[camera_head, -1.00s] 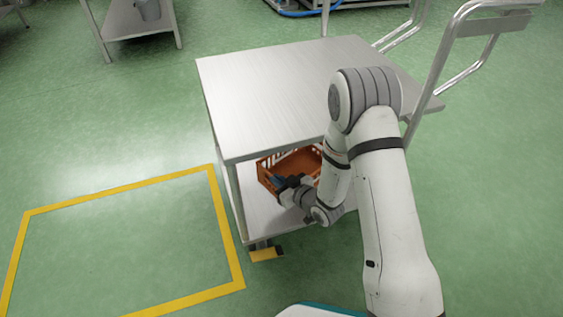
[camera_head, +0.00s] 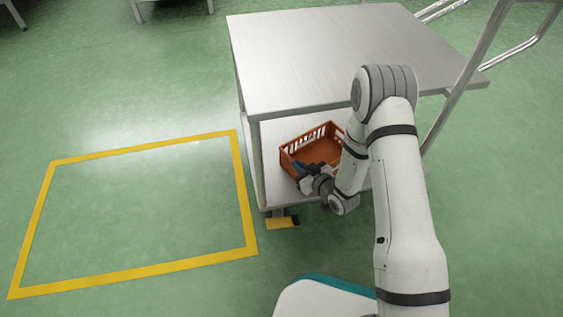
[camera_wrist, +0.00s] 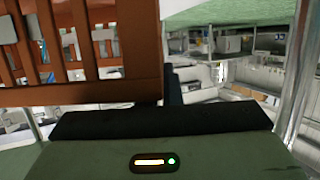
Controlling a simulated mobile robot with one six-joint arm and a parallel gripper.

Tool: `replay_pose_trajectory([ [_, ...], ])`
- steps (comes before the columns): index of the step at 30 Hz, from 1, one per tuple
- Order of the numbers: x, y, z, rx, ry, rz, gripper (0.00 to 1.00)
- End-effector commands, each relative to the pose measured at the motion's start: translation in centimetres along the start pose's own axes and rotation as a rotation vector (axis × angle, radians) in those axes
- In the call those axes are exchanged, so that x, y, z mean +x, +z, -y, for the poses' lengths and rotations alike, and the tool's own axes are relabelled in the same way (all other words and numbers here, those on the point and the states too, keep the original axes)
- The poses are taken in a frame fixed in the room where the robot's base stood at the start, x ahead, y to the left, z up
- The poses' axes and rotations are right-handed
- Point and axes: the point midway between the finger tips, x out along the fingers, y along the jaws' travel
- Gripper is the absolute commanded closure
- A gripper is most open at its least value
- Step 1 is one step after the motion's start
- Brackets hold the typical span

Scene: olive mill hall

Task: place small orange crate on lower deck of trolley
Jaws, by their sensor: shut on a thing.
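The small orange crate (camera_head: 310,142) is between the upper and lower decks of the trolley, over the lower deck (camera_head: 276,181). It is slotted, looks empty inside and appears roughly level. My gripper (camera_head: 307,172) is shut on the crate's near wall. The crate's slatted wall also fills the upper left of the wrist view (camera_wrist: 90,92). Whether the crate's base touches the lower deck cannot be told. My forearm hides the crate's right side. The trolley's steel upper deck (camera_head: 330,60) is bare and overhangs the crate's back.
The trolley's front left post (camera_head: 257,160) stands close left of the crate. A yellow floor outline (camera_head: 150,148) encloses empty green floor at the left. The trolley's handle (camera_head: 465,90) rises at the right.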

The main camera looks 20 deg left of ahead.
Motion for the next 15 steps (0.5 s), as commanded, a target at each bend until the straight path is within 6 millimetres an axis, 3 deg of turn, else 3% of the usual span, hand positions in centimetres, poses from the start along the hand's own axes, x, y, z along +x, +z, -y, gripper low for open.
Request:
replay_pose_trajectory([
  [3, 0.09, 0.31, -0.03, 0.0, 0.001, 0.0, 1.0],
  [4, 0.07, 0.33, -0.03, 0.001, 0.001, 0.001, 0.93],
  [11, 0.05, 0.3, -0.05, 0.001, 0.001, 0.001, 0.74],
  [15, 0.04, 0.29, -0.07, 0.001, 0.001, 0.001, 0.73],
])
